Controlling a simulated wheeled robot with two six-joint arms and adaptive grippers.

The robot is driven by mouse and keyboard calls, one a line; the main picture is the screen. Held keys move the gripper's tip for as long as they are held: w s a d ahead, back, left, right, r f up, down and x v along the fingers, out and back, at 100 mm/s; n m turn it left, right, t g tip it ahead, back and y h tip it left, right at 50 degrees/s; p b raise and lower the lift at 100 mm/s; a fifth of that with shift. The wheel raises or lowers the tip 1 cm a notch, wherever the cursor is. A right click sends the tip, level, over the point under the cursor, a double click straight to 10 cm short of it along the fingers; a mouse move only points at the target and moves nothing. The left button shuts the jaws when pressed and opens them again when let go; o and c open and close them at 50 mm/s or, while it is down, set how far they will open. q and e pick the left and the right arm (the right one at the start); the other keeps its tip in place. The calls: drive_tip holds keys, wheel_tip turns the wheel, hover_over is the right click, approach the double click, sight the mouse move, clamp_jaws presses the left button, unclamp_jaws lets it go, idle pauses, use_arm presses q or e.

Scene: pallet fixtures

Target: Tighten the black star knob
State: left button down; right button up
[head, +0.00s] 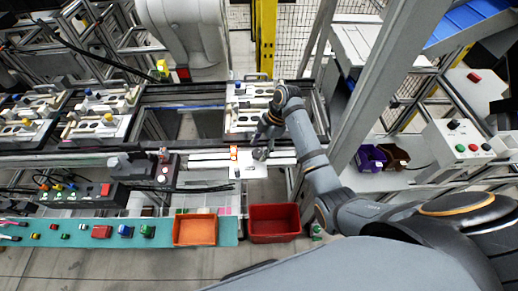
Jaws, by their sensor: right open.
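My right arm reaches in from the right, and its gripper (263,136) points down over the front edge of the line, just in front of a white pallet fixture (236,121). It is open, and nothing shows between its fingers. A small dark, knob-like part (260,154) sits on a pale plate just below the fingertips. It may be the black star knob, but it is too small to make out its lobes. I cannot tell whether the fingers touch it. My left gripper is not in view.
An orange part (233,153) stands left of the dark part. An orange bin (195,230) and a red bin (274,223) lie in front. More pallet fixtures (100,123) stand at left. A grey post (385,80) rises close to my right arm.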

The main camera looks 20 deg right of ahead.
drive_tip(key=shift+a+f, duration=0.2)
drive_tip(key=shift+f, duration=0.4)
drive_tip(key=shift+c, duration=0.4)
drive_tip(key=c, duration=1.1)
drive_tip(key=m+p, duration=0.2)
drive_tip(key=p, duration=0.1)
drive_tip(key=shift+s+r+t, duration=0.2)
drive_tip(key=shift+r+t, duration=0.1)
drive_tip(key=shift+t, duration=0.1)
drive_tip(key=m+t+p, duration=0.1)
drive_tip(key=m+p, duration=0.1)
drive_tip(key=p, duration=0.1)
drive_tip(key=shift+f+m, duration=0.1)
drive_tip(key=shift+m, duration=0.3)
drive_tip(key=shift+f+m+h+p, duration=0.1)
drive_tip(key=shift+m+h+p, duration=0.2)
drive_tip(key=shift+m+p, duration=0.35)
drive_tip(key=shift+t, duration=0.3)
drive_tip(key=o, duration=1.2)
